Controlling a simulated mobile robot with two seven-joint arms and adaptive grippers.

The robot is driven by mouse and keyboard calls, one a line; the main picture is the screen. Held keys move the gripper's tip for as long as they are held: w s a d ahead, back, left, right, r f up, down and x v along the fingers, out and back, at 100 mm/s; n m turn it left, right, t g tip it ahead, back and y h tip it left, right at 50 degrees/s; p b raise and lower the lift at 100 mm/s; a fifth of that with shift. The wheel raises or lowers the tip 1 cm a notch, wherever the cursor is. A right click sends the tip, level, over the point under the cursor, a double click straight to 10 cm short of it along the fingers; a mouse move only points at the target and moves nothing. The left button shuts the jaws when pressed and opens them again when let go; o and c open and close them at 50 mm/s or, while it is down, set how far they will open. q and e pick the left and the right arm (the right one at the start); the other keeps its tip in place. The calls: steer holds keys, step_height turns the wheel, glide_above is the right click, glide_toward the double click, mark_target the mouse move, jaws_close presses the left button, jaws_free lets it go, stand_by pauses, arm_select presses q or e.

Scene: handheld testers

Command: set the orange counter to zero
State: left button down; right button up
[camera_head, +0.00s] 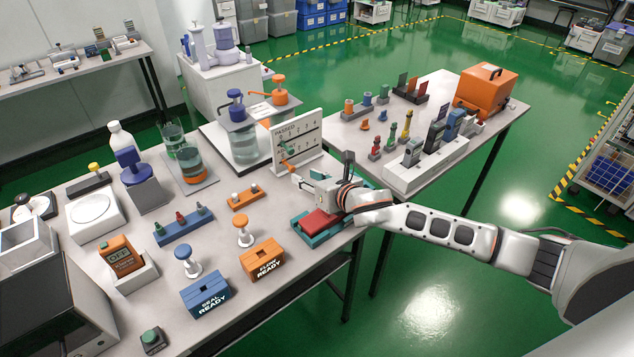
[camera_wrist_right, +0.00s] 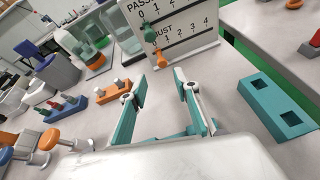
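A white scale board (camera_head: 310,142) stands upright at the table's right edge, with two numbered rows, the upper marked PASSED. The orange counter (camera_wrist_right: 159,60) is at the left end of the lower row; I cannot tell its exact number. It also shows in the head view (camera_head: 291,167). A green counter (camera_wrist_right: 150,33) is on the upper row near the left end. My right gripper (camera_wrist_right: 158,77) is open and empty, its fingers pointing at the board, with the orange counter between and just beyond the tips. In the head view the gripper (camera_head: 301,180) is close before the board. My left gripper is not visible.
Pump bottles (camera_head: 240,140) stand behind. A second table (camera_head: 345,135) lies right of the board.

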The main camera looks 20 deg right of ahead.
steer(key=shift+v, duration=2.45)
steer(key=shift+s, duration=0.1)
